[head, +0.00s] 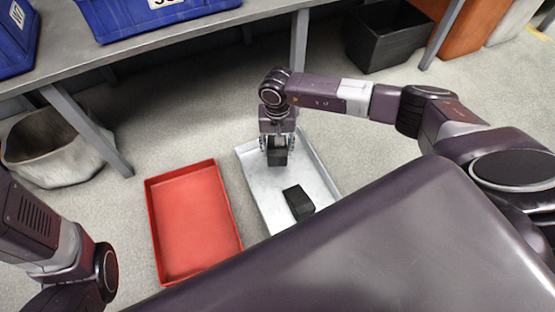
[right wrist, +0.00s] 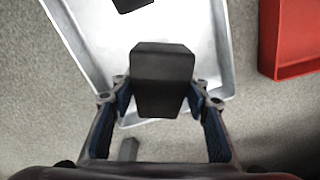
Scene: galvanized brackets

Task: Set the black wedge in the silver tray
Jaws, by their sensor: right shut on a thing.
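The black wedge (head: 277,158) is held in my right gripper (head: 277,148), over the far part of the silver tray (head: 262,193). In the right wrist view the black wedge (right wrist: 162,75) sits between the two fingers of the right gripper (right wrist: 162,94), with the silver tray (right wrist: 206,40) beyond it. I cannot tell whether the wedge touches the tray floor. A second black block (head: 298,203) lies in the nearer part of the tray; its edge shows at the top of the wrist view (right wrist: 131,4). My left gripper is out of view; only part of the left arm shows.
A red tray (head: 193,218) lies on the floor left of the silver tray. A grey bench (head: 150,50) with blue bins (head: 155,15) stands behind. A black bin (head: 385,38) and a pale sack-like container (head: 48,148) stand farther off. Grey floor is clear between them.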

